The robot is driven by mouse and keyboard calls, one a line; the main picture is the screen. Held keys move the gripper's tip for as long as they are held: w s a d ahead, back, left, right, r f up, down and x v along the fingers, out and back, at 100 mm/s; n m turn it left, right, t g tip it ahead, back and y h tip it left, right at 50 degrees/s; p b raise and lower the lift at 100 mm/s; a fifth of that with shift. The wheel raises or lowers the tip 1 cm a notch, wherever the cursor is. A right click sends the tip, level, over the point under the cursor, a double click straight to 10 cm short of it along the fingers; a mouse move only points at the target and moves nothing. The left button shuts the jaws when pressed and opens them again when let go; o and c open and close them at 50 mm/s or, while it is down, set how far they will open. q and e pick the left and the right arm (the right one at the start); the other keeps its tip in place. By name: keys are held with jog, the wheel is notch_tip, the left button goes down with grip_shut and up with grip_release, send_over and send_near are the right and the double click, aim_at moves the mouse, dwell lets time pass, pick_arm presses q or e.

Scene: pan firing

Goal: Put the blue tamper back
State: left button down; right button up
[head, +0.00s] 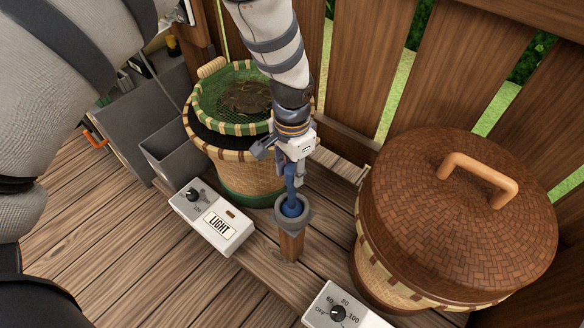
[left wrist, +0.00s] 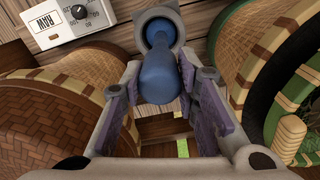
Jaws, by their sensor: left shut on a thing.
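The blue tamper (head: 289,184) stands roughly upright below my left gripper (head: 295,160). Its lower end is inside the round grey ring of a holder (head: 307,217) on a short wooden post. In the left wrist view the tamper (left wrist: 158,75) lies between the two purple-padded fingers of the gripper (left wrist: 163,95), which is shut on its handle. The grey holder ring (left wrist: 158,14) shows around its far end there. Whether the tamper rests on the holder's bottom is hidden. My right gripper is not in view.
A basket with a green sieve (head: 225,130) stands close left of the holder. A large basket with a brown woven lid (head: 430,230) is to the right. A LIGHT dial box (head: 205,235) and another dial box (head: 322,312) sit nearby. A wooden fence stands behind.

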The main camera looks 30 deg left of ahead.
pick_arm(q)
jog(key=shift+f, duration=0.2)
jog(key=c, duration=1.2)
grip_release()
jog(key=shift+c, duration=0.2)
